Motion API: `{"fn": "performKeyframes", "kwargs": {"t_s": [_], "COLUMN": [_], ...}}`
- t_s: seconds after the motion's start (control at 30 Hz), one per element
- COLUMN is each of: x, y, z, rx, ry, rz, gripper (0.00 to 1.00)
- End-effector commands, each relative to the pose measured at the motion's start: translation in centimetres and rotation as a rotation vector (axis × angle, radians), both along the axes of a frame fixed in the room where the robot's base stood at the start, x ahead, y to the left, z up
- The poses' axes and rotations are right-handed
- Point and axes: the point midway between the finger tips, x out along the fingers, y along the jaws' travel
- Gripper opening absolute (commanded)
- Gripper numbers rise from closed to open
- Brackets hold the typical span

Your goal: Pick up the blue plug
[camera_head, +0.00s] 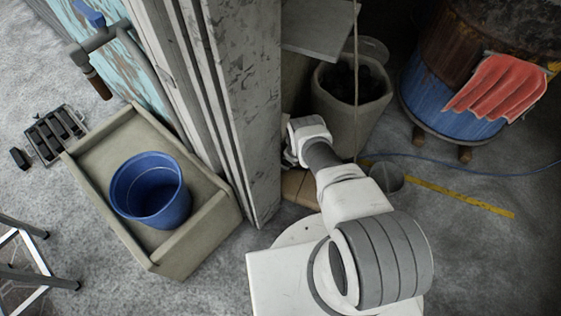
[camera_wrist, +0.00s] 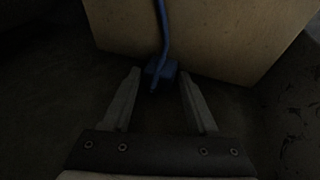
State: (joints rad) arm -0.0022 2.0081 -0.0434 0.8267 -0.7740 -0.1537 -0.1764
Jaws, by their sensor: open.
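The blue plug (camera_wrist: 160,71) shows in the dark wrist view, just beyond and between my fingertips. A blue cord rises from it up along a tan board or box face. My gripper (camera_wrist: 159,80) is open, with one finger on each side of the plug's line and a gap on both sides. I cannot tell whether the plug touches the tan face or rests on the floor. In the head view my arm reaches behind the grey pillar, and my gripper's fingers and the plug are hidden there.
A tan box (camera_wrist: 205,30) stands right behind the plug. In the head view a grey pillar (camera_head: 238,100) is left of my arm. A trough (camera_head: 195,245) holds a blue bucket (camera_head: 150,190).

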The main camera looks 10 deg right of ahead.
Motion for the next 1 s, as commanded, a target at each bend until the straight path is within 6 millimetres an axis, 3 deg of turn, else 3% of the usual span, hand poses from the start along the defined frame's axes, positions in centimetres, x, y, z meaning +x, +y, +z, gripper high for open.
{"fn": "performKeyframes", "kwargs": {"t_s": [0.27,0.6,1.0], "x": [-0.04,-0.04,-0.04], "y": [-0.04,-0.02,-0.01], "z": [-0.09,-0.08,-0.11], "rx": [0.0,0.0,0.0], "ry": [0.0,0.0,0.0], "rz": [0.0,0.0,0.0], "gripper": [0.6,0.0,0.0]}}
